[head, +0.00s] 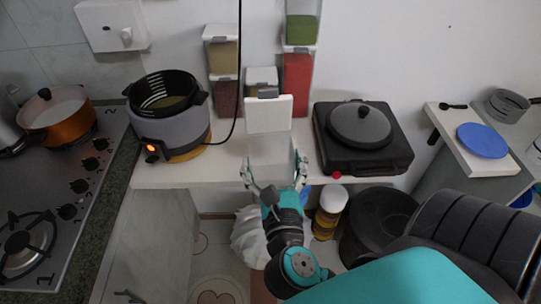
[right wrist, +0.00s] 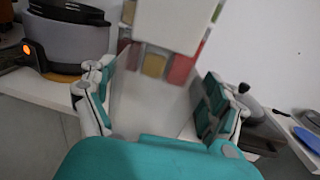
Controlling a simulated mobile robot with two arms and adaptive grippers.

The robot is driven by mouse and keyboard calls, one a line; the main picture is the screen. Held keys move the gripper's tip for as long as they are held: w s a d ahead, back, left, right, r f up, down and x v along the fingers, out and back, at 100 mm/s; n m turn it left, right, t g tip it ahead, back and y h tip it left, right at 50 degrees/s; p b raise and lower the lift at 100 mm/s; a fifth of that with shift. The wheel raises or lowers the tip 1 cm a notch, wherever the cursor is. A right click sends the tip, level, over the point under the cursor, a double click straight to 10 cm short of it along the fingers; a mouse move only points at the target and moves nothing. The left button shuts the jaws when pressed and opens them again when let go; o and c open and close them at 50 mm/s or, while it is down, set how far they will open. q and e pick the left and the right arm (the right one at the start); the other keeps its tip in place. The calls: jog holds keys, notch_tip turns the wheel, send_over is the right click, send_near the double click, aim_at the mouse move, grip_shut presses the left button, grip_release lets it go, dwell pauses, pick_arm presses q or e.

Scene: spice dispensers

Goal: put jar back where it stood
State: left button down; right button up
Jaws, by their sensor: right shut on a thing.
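A clear, apparently empty jar (head: 268,149) with a white lid (head: 268,114) is held upright in my right gripper (head: 273,170). The fingers press on its two sides, low on the body. In the right wrist view the jar body (right wrist: 150,105) fills the space between the fingers (right wrist: 156,92), with the white lid (right wrist: 172,18) above. The jar is in front of the stacked spice dispensers, over the front part of the white counter (head: 225,173). Its base is hidden, so I cannot tell whether it touches the counter. My left gripper is not in view.
Dispensers stand at the wall: a left stack (head: 223,55), a right stack (head: 297,85) and a short one (head: 262,76) between them. A grey cooker (head: 172,130) stands left, with a black cord nearby. A black hotplate with a lidded pan (head: 360,125) stands right.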

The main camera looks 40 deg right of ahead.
jog(key=shift+d+f+m+g+h, duration=0.25)
jog(key=shift+d+m+g+h, duration=0.15)
jog(key=shift+d+h, duration=0.1)
jog(key=w+d+f+p, duration=0.2)
jog(key=w+d+f, duration=0.3)
jog(key=w+d, duration=0.4)
jog(key=shift+w, duration=1.9)
jog(key=o, duration=1.4)
jog(key=shift+f, duration=0.1)
jog(key=shift+o, duration=0.2)
